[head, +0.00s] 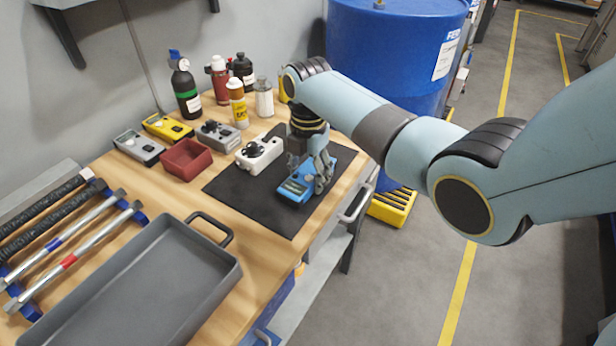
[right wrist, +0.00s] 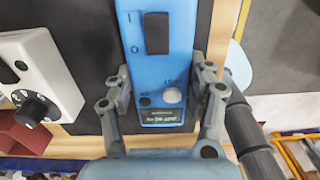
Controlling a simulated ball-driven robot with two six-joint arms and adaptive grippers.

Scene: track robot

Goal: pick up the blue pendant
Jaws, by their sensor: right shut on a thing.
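The blue pendant (head: 296,187) is on or just above the right part of the black mat (head: 270,212); I cannot tell if it touches. In the right wrist view the pendant (right wrist: 169,60) shows a black rocker switch, a pale round button and a dark label. My right gripper (head: 314,176) comes down from above and is shut on it. Its fingers (right wrist: 162,88) sit on either side of the pendant's body. My left gripper is not in view.
A white box with a dark knob (head: 259,155) lies close left of the pendant. A red bin (head: 187,160), grey and yellow devices, and several bottles stand behind. A grey tray (head: 232,272) is at the front. A blue drum (head: 392,60) stands beyond the bench.

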